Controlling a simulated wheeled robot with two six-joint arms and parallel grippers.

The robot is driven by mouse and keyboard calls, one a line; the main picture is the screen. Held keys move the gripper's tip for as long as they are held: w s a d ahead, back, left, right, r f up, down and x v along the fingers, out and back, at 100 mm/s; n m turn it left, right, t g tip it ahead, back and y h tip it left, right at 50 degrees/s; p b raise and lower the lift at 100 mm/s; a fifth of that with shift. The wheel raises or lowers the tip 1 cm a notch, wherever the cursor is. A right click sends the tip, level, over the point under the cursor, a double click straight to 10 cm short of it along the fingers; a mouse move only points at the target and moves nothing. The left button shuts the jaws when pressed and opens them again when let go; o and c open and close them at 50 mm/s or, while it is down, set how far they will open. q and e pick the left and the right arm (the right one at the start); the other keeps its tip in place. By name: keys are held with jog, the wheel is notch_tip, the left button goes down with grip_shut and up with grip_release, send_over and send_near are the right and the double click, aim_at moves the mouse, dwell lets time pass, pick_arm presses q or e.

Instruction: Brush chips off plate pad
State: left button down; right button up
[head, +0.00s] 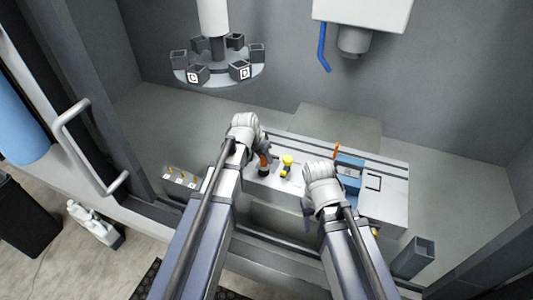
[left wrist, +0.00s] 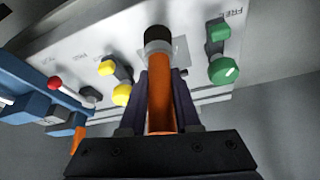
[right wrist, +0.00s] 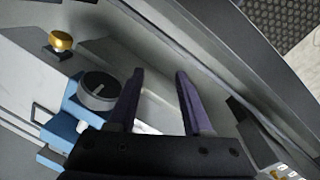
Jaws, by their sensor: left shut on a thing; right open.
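My left gripper (head: 262,153) is shut on an orange-handled tool (head: 263,161), which looks like the brush. In the left wrist view the orange handle (left wrist: 160,95) runs up between the fingers to a dark round end (left wrist: 158,40) at the grey bench panel. A small square patch beside that end may be the plate pad; I cannot be sure. No chips can be made out. My right gripper (head: 306,207) is low at the bench's front; in the right wrist view (right wrist: 160,75) its fingers are apart and empty.
A yellow-topped part (head: 287,163) stands just right of the tool. A blue device (head: 348,174) with an orange lever (head: 337,150) stands on the bench (head: 395,205). A green-knobbed part (left wrist: 222,68) is near the left gripper. A round carousel of dark cups (head: 218,72) hangs behind.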

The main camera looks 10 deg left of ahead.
pick_arm(q)
jog(key=shift+s+a, duration=0.1)
jog(key=shift+s, duration=0.15)
notch_tip(320, 180, up, 6)
jog(key=p, duration=0.6)
jog(key=shift+w, duration=0.15)
notch_tip(320, 180, up, 3)
jog(key=p, duration=0.3)
jog(key=shift+f, duration=0.1)
dwell(0.6)
notch_tip(320, 180, down, 7)
jog(key=b, duration=0.7)
jog(key=shift+f+b, duration=1)
jog(key=shift+b, duration=0.2)
dwell(0.5)
jog(key=shift+w+r, duration=0.1)
jog(key=shift+w, duration=0.05)
